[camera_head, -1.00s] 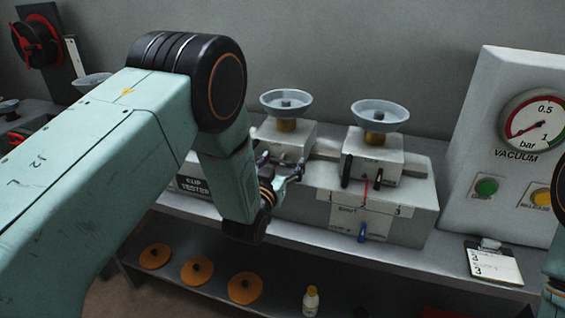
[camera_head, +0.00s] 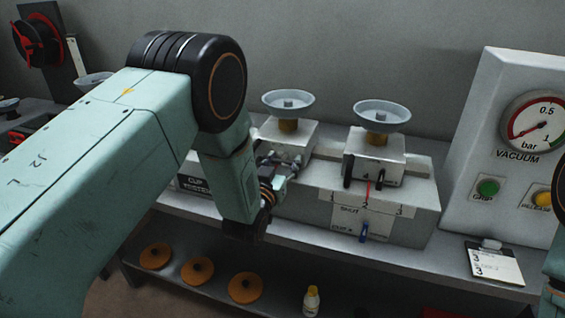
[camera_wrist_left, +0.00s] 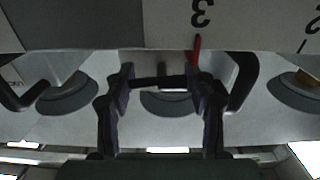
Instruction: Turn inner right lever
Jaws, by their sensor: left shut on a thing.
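My left gripper (camera_head: 279,175) is at the front of the left grey valve block (camera_head: 291,141), which carries a cup on top. The left wrist view, upside down, shows the gripper (camera_wrist_left: 160,85) shut on a dark lever bar (camera_wrist_left: 158,83) between its fingers, seemingly this block's right lever. The block's other black lever (camera_wrist_left: 243,82) is bent and stands outside the fingers. A red pointer (camera_wrist_left: 196,48) stands beside the printed 3. In the head view the gripper hides much of this block's front. My right gripper is not in view.
The right valve block (camera_head: 374,157) has two black levers and a red pointer near 2. A vacuum gauge panel (camera_head: 508,150) stands at right. Orange discs (camera_head: 197,271) and a small bottle (camera_head: 311,301) are on the lower shelf.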

